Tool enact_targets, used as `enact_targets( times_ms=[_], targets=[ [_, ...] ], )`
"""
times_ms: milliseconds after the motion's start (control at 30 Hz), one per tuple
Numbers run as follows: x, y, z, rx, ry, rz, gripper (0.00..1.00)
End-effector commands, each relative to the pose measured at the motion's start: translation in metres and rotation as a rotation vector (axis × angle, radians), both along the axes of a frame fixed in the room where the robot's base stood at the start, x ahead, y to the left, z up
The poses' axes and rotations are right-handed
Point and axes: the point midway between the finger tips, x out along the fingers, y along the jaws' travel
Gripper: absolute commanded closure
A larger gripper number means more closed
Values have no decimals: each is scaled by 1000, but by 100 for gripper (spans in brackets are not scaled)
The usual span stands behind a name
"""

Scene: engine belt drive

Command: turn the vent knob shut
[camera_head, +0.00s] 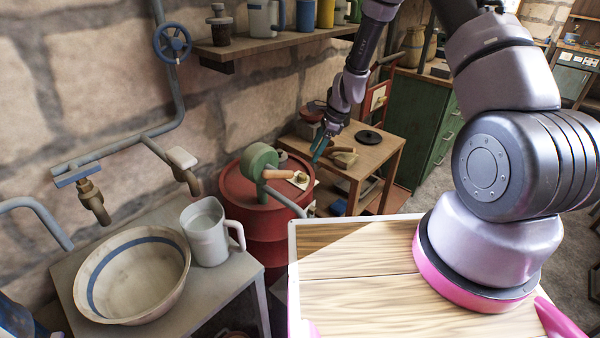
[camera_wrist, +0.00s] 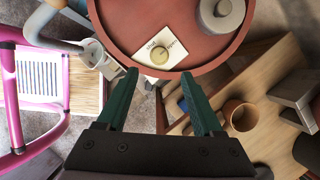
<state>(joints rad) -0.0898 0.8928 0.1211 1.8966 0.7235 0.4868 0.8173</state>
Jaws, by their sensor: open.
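The vent knob (camera_wrist: 159,55) is a small round brass knob on a white label (camera_wrist: 160,40) with dark lettering. It sits near the rim of the red drum's top (camera_wrist: 130,22). In the head view the knob (camera_head: 300,177) and label show at the drum's right edge, beside a wooden handle. My gripper (camera_wrist: 159,78) is open and empty. In the wrist view its two green fingers point toward the drum rim, with the knob beyond and between the tips. In the head view my gripper (camera_head: 321,148) is above and behind the knob, apart from it.
A green hand pump (camera_head: 259,160) with a wooden handle (camera_head: 278,174) stands on the drum. A wooden table (camera_head: 375,155) stands behind. A white jug (camera_head: 206,232) and a bowl (camera_head: 132,275) are at left. In the wrist view a terracotta pot (camera_wrist: 241,115) is at right.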

Motion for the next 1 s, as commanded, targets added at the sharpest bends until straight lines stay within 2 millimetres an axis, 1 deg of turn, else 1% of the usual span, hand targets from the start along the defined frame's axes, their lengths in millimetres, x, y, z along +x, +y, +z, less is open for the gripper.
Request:
enact_targets(
  times_ms=[300, 500, 700, 933, 967, 1000],
  targets=[
    [-1, 22, -55, 1, 3, 0, 32],
    [-1, 33, -81, 0, 1, 1, 32],
    [0, 38, -90, 1, -1, 2, 32],
    [0, 38, -90, 0, -1, 2, 32],
    [0, 38, -90, 0, -1, 2, 40],
    [0, 38, -90, 0, -1, 2, 55]
  ],
)
